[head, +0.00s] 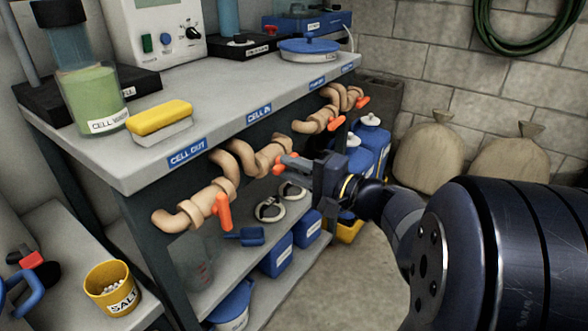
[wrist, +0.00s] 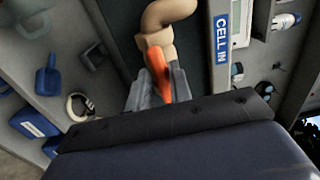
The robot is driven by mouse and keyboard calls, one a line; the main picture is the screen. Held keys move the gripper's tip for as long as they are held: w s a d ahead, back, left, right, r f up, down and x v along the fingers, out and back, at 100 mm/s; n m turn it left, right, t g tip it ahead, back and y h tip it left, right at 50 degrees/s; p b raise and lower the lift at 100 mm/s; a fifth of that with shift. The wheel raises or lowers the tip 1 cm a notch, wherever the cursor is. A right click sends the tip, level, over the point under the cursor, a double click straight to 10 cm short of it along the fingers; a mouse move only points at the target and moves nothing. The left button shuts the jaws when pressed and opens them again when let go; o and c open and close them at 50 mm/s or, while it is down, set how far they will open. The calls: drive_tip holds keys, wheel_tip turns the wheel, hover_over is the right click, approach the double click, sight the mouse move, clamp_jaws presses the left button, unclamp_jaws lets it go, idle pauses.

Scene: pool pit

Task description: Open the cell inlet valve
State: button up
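The cell inlet valve is a tan pipe fitting (head: 272,150) under the "CELL IN" label (head: 258,114) on the bench's front edge. Its orange-red lever (head: 287,163) points out from the pipe towards my gripper (head: 305,170). In the wrist view the lever (wrist: 156,62) lies between the two grey fingers of my gripper (wrist: 160,85), one on each side. The fingers are close to the lever, but I cannot tell whether they press on it. The lever's outer end is partly hidden by the gripper.
The "CELL OUT" valve lever (head: 222,211) hangs down to the left. More orange levers (head: 335,123) are to the right. Below is a shelf with blue containers (head: 277,255) and a blue scoop (head: 247,236). A beaker of green liquid (head: 93,95) stands on the bench.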

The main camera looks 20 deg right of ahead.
drive_tip(key=o, duration=0.3)
drive_tip(key=shift+p+v, duration=1.2)
drive_tip(key=shift+v, duration=4.2)
drive_tip(key=shift+w, duration=0.1)
drive_tip(key=b+x, duration=0.2)
drive_tip(key=x, duration=0.8)
drive_tip(key=shift+w+a, duration=0.2)
drive_tip(key=shift+a, duration=0.05)
